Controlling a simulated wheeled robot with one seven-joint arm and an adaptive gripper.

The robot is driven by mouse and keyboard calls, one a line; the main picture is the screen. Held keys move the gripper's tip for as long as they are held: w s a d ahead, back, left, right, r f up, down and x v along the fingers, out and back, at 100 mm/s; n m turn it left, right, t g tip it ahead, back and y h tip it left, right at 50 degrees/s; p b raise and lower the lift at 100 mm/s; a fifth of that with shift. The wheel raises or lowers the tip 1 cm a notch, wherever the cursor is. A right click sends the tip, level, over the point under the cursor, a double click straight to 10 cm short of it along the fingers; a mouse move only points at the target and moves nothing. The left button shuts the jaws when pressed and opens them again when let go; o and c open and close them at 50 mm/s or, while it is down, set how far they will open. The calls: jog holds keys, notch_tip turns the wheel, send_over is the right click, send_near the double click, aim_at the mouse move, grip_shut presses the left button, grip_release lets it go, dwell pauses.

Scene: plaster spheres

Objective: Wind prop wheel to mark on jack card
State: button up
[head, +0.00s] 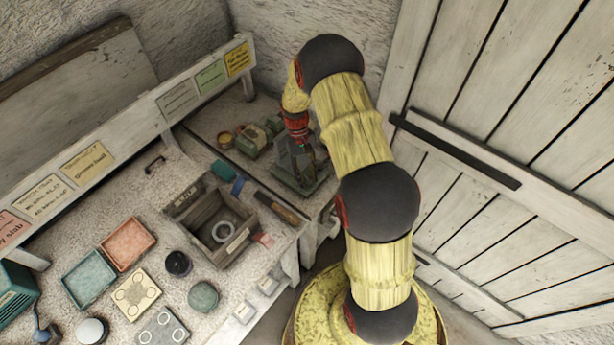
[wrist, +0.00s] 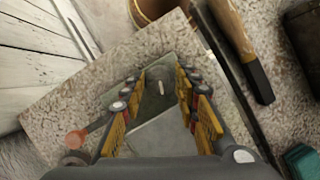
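A grey-green metal stand with a flat base (head: 312,188) is on the far right end of the bench in the head view, under my gripper (head: 300,152). In the wrist view, my gripper (wrist: 160,80) points down with its yellow fingers apart. A grey-green plate (wrist: 155,135) and a small pale peg (wrist: 161,87) show between them; I see no clear grip on either. An orange knob (wrist: 75,138) shows left of the fingers. I cannot make out the prop wheel for sure. A white card (head: 178,97), green card (head: 210,75) and yellow card (head: 237,58) hang on the rail; their text is unreadable.
Green containers (head: 252,138) sit behind. A plank wall (head: 500,130) is to the right.

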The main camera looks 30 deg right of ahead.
jog(key=o, duration=0.4)
jog(key=shift+r, duration=0.1)
jog(key=v, duration=1.1)
jog(key=shift+w+r, duration=0.25)
jog(key=shift+r, duration=0.1)
jog(key=shift+c, duration=0.5)
